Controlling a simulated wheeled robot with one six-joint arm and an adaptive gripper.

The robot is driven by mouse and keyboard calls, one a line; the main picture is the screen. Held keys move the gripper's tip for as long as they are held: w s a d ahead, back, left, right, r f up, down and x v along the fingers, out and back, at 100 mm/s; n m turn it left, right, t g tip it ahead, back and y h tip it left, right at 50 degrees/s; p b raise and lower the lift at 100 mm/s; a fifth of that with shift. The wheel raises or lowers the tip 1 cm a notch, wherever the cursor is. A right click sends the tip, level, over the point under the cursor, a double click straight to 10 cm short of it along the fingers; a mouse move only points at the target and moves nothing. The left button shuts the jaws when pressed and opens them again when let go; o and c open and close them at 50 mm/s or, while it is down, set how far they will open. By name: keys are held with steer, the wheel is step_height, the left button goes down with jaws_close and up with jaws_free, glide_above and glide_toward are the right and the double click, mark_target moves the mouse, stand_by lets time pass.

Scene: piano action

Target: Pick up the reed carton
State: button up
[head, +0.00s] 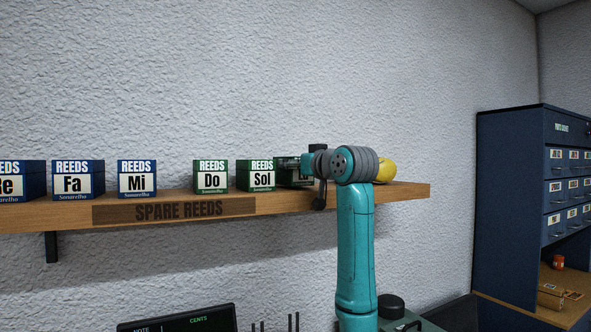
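Several reed cartons stand in a row on a wooden shelf (330,198) in the head view. The blue ones are the Re carton (20,181), the Fa carton (78,181) and the Mi carton (137,180). The green ones are the Do carton (210,178) and the Sol carton (260,177). My gripper (300,168) is at shelf height just right of the Sol carton. My wrist hides part of this spot, so the finger opening is unclear.
A yellow round object (386,170) sits on the shelf behind my wrist. A gap of bare shelf lies between the Mi and Do cartons. A dark tuner display (180,319) is below. A blue drawer cabinet (512,170) stands at the right.

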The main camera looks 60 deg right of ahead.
step_height(320, 180, up, 6)
steer(key=shift+r, duration=0.1)
steer(key=shift+s+a+r, duration=0.1)
steer(key=shift+s+a, duration=0.05)
steer(key=shift+s, duration=0.15)
steer(key=a+v, duration=0.1)
steer(key=v, duration=1.8)
steer(key=shift+w, duration=0.3)
steer(key=shift+a, duration=0.1)
